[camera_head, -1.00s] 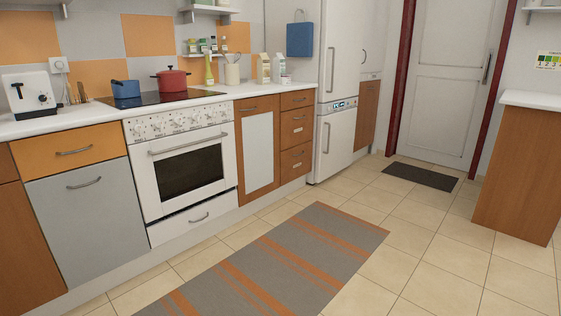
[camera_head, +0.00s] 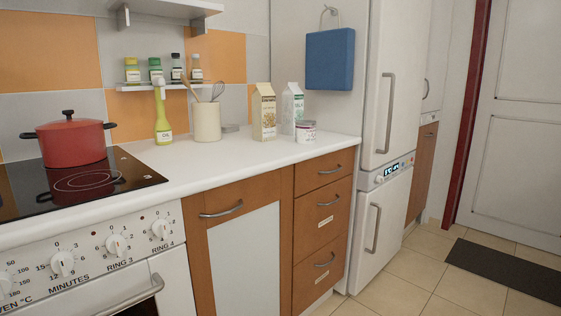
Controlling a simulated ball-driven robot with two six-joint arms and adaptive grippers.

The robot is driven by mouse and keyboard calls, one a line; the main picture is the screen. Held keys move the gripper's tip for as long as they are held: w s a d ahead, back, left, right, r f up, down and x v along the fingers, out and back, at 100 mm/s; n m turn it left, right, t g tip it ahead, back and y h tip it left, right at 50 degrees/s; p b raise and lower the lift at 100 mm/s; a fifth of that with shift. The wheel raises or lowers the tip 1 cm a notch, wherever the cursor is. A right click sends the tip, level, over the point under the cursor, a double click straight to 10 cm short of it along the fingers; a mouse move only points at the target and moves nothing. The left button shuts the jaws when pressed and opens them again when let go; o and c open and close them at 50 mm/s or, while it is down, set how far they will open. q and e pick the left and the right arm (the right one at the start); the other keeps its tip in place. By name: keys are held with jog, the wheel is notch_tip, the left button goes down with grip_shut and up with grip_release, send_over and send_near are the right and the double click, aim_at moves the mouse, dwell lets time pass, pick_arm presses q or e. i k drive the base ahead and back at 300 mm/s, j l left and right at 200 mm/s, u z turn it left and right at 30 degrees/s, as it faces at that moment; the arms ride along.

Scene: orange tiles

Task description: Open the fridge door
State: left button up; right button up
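The white fridge (camera_head: 397,84) stands right of the counter, seen at a steep angle. Its upper door is shut and has a vertical grey handle (camera_head: 386,112). A small lit display panel (camera_head: 394,170) sits between the upper and lower doors. The lower door (camera_head: 381,222) is also shut, with its own vertical handle (camera_head: 373,228). Neither of my grippers is in view.
The white counter (camera_head: 240,162) holds cartons (camera_head: 263,112), a utensil jar (camera_head: 207,122) and an oil bottle (camera_head: 162,118). A red pot (camera_head: 72,142) stands on the hob. Tiled floor (camera_head: 425,275) is clear before the fridge; a dark mat (camera_head: 505,270) lies right.

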aim_at(399, 33)
jog(key=i, duration=0.85)
